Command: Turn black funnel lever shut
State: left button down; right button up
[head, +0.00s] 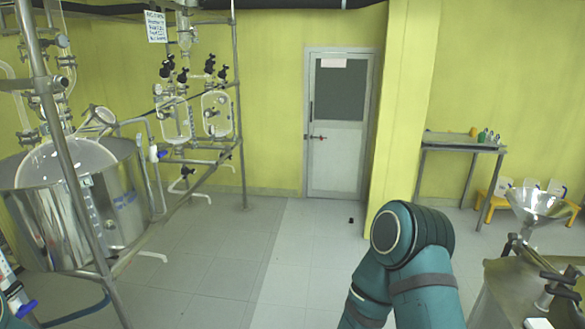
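A shiny metal funnel (540,203) stands at the right edge, above a metal vessel or cabinet (500,290). Dark fittings sit on the stem below it. A black handle (560,278) lies roughly level on a short upright post, lower right of the funnel. I cannot tell whether this is the funnel lever, or whether it is open or shut. My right arm's teal links rise at bottom centre, left of the funnel. A bit of my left arm shows at the bottom left corner. Neither gripper is in view.
A large steel vessel (75,210) and a pipe frame (238,110) with glass flasks (217,113) fill the left. A grey table (460,142) and a yellow stool (565,205) stand behind the funnel. A closed door (338,165) is at the back. The middle floor is mostly clear.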

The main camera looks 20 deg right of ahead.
aim_at(512, 236)
jog(key=i+l+z, duration=0.15)
jog(key=i+z, duration=0.3)
jog(key=i, duration=0.15)
jog(key=i+j+z, duration=0.1)
jog(key=i+z, duration=0.35)
jog(key=i+l+z, duration=0.15)
jog(key=i+z, duration=0.2)
jog(key=i, duration=0.3)
jog(key=i+z, duration=0.4)
jog(key=i, duration=0.3)
jog(key=i+l+z, duration=0.1)
jog(key=i, duration=0.15)
